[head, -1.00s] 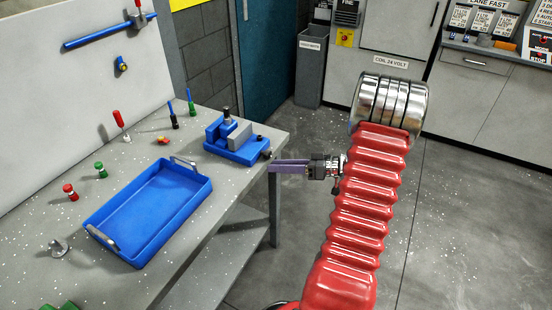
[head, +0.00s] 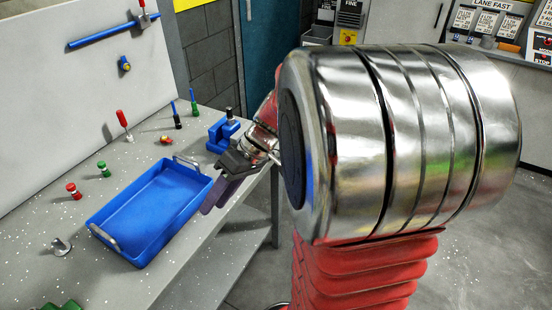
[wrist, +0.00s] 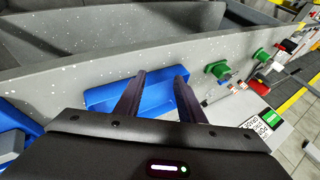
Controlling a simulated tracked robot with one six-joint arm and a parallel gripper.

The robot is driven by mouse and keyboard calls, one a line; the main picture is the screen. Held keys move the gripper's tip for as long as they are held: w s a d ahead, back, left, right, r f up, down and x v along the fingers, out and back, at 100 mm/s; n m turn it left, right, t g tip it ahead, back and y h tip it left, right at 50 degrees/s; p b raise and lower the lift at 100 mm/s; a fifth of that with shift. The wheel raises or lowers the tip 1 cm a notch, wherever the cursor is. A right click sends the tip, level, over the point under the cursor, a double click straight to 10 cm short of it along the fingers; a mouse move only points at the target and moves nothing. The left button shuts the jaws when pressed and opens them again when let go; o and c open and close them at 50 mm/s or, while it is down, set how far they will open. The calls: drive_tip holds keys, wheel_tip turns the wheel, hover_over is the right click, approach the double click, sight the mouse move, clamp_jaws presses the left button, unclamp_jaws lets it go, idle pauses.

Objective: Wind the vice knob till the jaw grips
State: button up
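The blue vice (head: 220,133) stands at the far right corner of the workbench in the head view. My arm hides its right part, and its knob does not show there. In the wrist view, a blue and grey shape (wrist: 18,122) at the left edge may be part of the vice. My gripper (head: 213,203) is in front of the vice, by the right side of the blue tray, with its fingers pointing down and left. In the wrist view my gripper (wrist: 153,82) is open, its two dark fingers apart with nothing held between them.
The blue tray (head: 190,199) lies empty on the speckled grey workbench (head: 45,200). Red (head: 73,191) and green (head: 103,169) knobbed pieces and several tools stand left of and behind it. A pale board (head: 60,100) rises behind. My large silver arm joint blocks much of the right.

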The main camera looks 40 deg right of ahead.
drive_tip(key=s+a+r+m+t+h, duration=0.2)
drive_tip(key=s+a+r+h, duration=0.4)
drive_tip(key=s, duration=0.4)
drive_tip(key=shift+a+r+t+h, duration=0.4)
drive_tip(key=shift+r+t+h, duration=0.1)
drive_tip(key=shift+h, duration=0.1)
drive_tip(key=shift+d, duration=0.15)
drive_tip(key=shift+c, duration=0.6)
